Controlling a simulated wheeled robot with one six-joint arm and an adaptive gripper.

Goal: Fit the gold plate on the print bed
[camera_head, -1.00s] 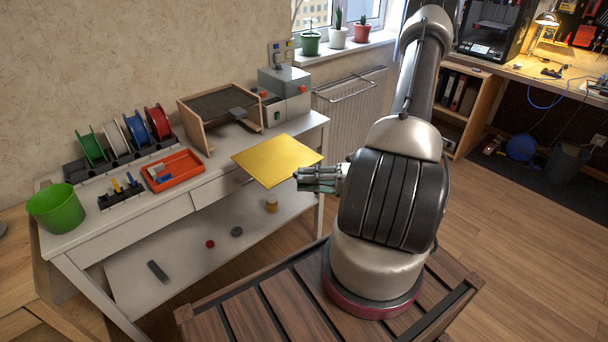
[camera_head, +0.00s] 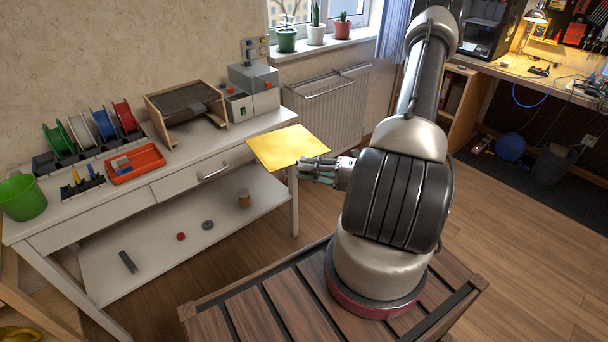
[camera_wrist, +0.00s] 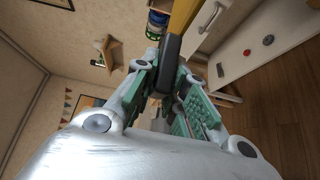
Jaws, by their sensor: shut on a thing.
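The gold plate (camera_head: 285,147) is a flat, square sheet held out in the air to the left of my arm, near the right end of the white table. My gripper (camera_head: 316,168) is shut at the plate's right edge. In the wrist view my green-padded fingers (camera_wrist: 172,82) close around a dark rounded piece (camera_wrist: 169,66), with a strip of gold (camera_wrist: 184,17) beyond it. A black 3D printer (camera_head: 487,27) stands at the upper right, far from the plate; its print bed is too small to make out clearly.
The white table (camera_head: 150,205) carries a wooden-sided unit with a dark top (camera_head: 187,103), grey boxes (camera_head: 253,88), spools (camera_head: 104,124), an orange tray (camera_head: 135,166) and a green bucket (camera_head: 21,197). A radiator (camera_head: 335,105) stands behind.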

